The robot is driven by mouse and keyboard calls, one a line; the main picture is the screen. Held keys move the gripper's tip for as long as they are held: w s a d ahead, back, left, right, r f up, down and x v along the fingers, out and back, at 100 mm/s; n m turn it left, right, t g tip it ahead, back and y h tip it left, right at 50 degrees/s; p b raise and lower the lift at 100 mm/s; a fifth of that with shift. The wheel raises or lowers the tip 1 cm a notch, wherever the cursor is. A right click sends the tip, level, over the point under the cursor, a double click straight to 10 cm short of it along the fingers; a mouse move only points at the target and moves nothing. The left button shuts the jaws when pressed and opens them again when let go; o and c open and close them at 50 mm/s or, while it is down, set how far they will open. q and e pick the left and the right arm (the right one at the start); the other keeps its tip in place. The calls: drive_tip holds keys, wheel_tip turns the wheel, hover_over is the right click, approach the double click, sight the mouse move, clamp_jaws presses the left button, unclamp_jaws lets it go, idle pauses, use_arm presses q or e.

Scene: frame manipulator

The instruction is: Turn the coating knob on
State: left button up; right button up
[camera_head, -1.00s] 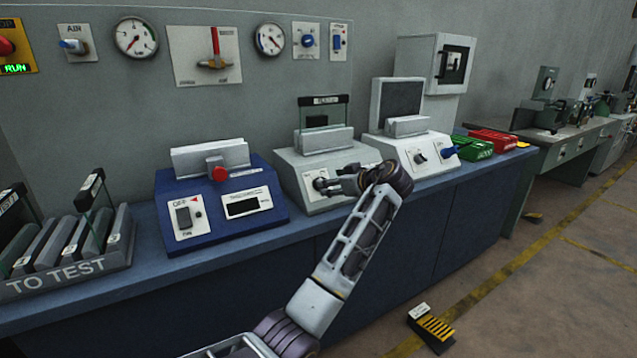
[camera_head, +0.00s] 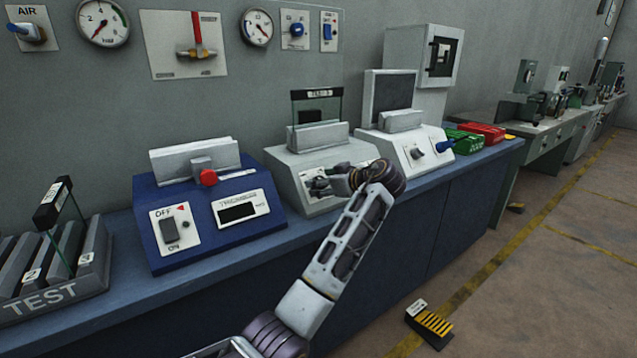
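The grey middle machine (camera_head: 352,152) on the bench has a small dark knob (camera_head: 318,186) on its sloped front panel. I cannot read a coating label there. My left gripper (camera_head: 322,186) is at this panel, its fingers at the knob and partly covering it. I cannot tell whether the fingers touch the knob or how far they are parted. The knob's setting is unclear. A glass plate (camera_head: 318,108) with a black label stands upright in the machine's slot. My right gripper is not in view.
A blue machine (camera_head: 160,255) with a red button (camera_head: 208,177) and OFF/ON switch stands left. A white machine (camera_head: 440,150) with a dark knob and a blue one stands right. A rack (camera_head: 75,285) of plates marked TEST is far left. Gauges and valves line the wall.

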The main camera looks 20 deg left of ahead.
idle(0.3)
use_arm(q)
drive_tip(key=c, duration=1)
